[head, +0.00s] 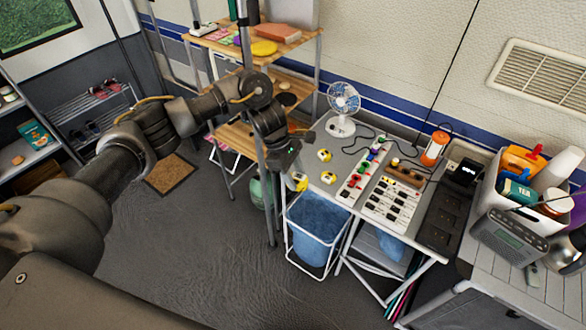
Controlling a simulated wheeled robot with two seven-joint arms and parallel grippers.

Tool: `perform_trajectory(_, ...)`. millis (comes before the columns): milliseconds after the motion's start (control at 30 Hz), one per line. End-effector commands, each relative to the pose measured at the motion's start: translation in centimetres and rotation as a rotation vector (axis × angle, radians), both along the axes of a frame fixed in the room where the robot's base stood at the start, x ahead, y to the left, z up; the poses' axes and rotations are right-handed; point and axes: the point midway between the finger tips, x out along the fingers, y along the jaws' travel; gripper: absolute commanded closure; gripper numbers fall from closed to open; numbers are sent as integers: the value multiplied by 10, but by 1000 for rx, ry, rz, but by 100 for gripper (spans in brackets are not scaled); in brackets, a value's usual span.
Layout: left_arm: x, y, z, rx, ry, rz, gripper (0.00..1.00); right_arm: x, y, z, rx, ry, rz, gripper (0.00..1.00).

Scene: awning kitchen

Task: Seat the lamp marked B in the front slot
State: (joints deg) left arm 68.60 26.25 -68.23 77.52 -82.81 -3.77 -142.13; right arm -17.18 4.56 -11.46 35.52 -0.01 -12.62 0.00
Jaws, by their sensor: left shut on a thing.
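My left gripper (294,172) is at the left edge of the folding table, above the blue-lined bin. It is shut on a small yellow lamp (300,183), which is partly hidden by the fingers. Two similar yellow lamps, a back one (324,155) and a front one (328,177), lie on the table just right of the gripper. Their letters are too small to read. A long black rack (438,226) with several slots stands at the table's right end, well away from the gripper. A dark block (462,171) is at its back end. My right gripper is out of view.
Between the lamps and the rack are a strip with coloured plugs (359,179), a white panel of black switches (389,204) and a brown block (404,175). A white fan (343,101) and an orange lantern (435,148) stand behind. Cables cross the table.

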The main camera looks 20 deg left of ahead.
Motion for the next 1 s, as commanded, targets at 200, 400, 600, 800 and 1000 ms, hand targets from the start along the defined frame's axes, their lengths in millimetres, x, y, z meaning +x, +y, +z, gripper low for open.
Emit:
perform_trajectory(200, -86, 39, -39, 3, 5, -362, 77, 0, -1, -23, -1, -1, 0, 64)
perform_trajectory(400, -133, 62, -109, -2, 3, -493, 77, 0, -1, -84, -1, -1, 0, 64)
perform_trajectory(600, -146, 69, -154, -2, 2, -523, 77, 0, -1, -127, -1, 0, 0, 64)
perform_trajectory(800, -151, 73, -172, -1, 1, -532, 77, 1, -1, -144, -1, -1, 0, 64)
perform_trajectory(1000, -151, 73, -172, -2, 0, -534, 77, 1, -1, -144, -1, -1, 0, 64)
